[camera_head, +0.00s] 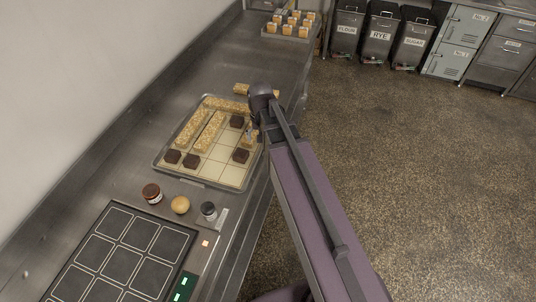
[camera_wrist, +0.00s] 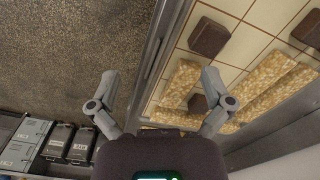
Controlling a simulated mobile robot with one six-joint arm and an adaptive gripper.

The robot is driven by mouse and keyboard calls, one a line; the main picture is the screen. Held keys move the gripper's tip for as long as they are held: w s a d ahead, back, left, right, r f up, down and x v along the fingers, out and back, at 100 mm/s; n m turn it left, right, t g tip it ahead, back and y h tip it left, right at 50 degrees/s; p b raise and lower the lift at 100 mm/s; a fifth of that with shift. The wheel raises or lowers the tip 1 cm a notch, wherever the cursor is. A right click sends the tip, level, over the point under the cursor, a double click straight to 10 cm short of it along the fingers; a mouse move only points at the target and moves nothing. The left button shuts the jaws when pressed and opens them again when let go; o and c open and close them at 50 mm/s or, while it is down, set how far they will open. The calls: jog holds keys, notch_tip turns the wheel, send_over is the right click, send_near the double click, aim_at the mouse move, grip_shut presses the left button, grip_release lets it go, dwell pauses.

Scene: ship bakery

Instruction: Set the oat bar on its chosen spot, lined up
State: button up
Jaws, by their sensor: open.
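A cream gridded tray (camera_head: 225,172) on the steel counter holds pale oat bars and several dark brown blocks. Two long oat bars (camera_head: 208,131) lie side by side in it, and another (camera_head: 226,104) lies across its far end. I cannot tell which bar is the task's. My gripper (camera_wrist: 160,80) is open above the tray's edge; nothing shows held between its fingers. In the wrist view, oat bars (camera_wrist: 270,70) and a brown block (camera_wrist: 209,37) lie to its right.
A jar with a reddish-brown top (camera_head: 151,193), a round tan item (camera_head: 180,205) and a dark small jar (camera_head: 209,210) stand nearer on the counter. A black panel with outlined squares (camera_head: 125,255) lies in front. A tray of small items (camera_head: 290,26) is far back. The floor is open right.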

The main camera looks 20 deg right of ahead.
jog(key=s+n, duration=0.2)
jog(key=s, duration=0.6)
jog(key=shift+s, duration=0.35)
